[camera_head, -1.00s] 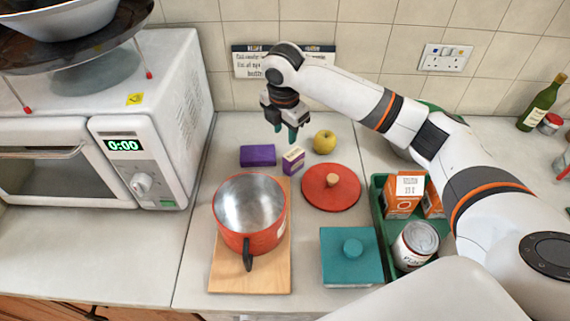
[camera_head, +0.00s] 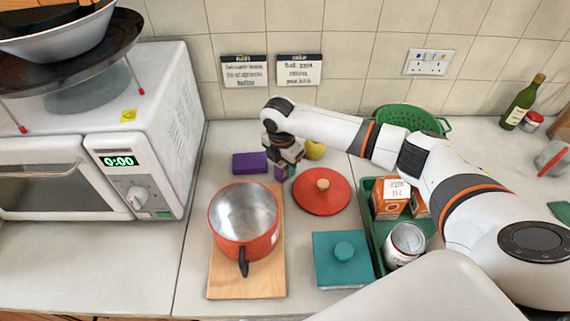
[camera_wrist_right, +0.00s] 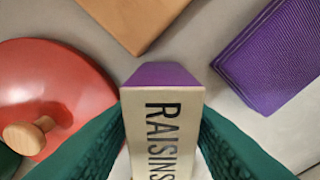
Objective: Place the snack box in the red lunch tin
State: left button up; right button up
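The snack box is a small purple and cream carton marked RAISINS (camera_wrist_right: 162,130). In the head view the snack box (camera_head: 280,172) is mostly covered by my right gripper (camera_head: 289,167). In the right wrist view, the green fingers of that gripper (camera_wrist_right: 162,140) stand on both sides of the carton, close against it. Whether they press on it I cannot tell. No red lunch tin is clear to me. The open red container is a round pot (camera_head: 268,243) with a silver inside and a black handle, empty, on a wooden board (camera_head: 225,285). My left gripper is out of view.
A purple box (camera_head: 249,163) lies left of the carton and a yellow apple (camera_head: 316,151) right of it. A red lid (camera_head: 322,191) and a teal lidded box (camera_head: 342,260) lie right of the pot. A green tray (camera_head: 377,235) holds cartons and a can.

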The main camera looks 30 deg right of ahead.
jog(key=shift+f, duration=0.55)
jog(key=c, duration=0.8)
